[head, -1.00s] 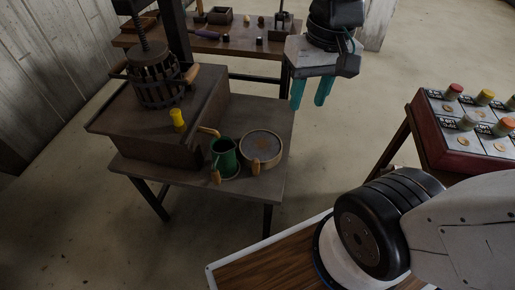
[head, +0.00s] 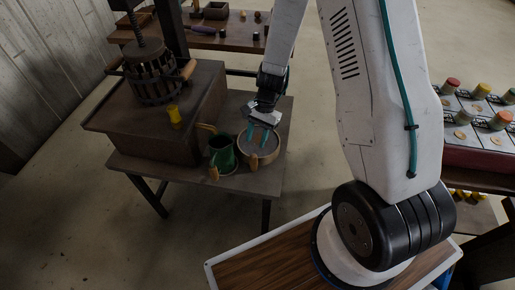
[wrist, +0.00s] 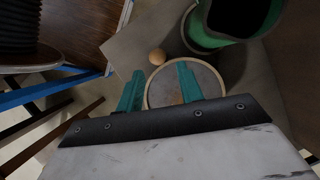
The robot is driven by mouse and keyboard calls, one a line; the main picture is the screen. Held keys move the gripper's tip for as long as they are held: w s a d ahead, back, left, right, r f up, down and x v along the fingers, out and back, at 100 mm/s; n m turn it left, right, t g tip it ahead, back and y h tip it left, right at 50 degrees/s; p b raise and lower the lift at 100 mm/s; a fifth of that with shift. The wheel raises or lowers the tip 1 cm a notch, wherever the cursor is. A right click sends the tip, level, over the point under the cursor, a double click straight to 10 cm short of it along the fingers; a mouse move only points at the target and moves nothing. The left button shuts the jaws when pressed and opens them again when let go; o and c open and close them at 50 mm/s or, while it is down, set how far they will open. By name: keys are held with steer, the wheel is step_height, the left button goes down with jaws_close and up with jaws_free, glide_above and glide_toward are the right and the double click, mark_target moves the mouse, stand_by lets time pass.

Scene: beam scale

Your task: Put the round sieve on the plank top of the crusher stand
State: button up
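The round sieve (head: 272,147), a shallow disc with a pale wooden rim and grey face, lies on the low grey-brown table beside a green jug. It also shows in the wrist view (wrist: 211,82), partly hidden behind my fingers. My gripper (head: 259,136) has two teal fingers spread apart with nothing between them. They point down over the sieve; in the wrist view the fingers (wrist: 159,88) overlap its face and near rim. I cannot tell whether they touch it.
A back table (head: 225,42) holds small items. A red-sided case (head: 480,157) is at right.

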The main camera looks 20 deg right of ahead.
mark_target(254, 159)
steer(key=x, duration=0.3)
steer(key=d+x, duration=0.1)
steer(key=x, duration=0.6)
steer(key=shift+d+f, duration=0.15)
steer(key=shift+f, duration=0.05)
jaws_close()
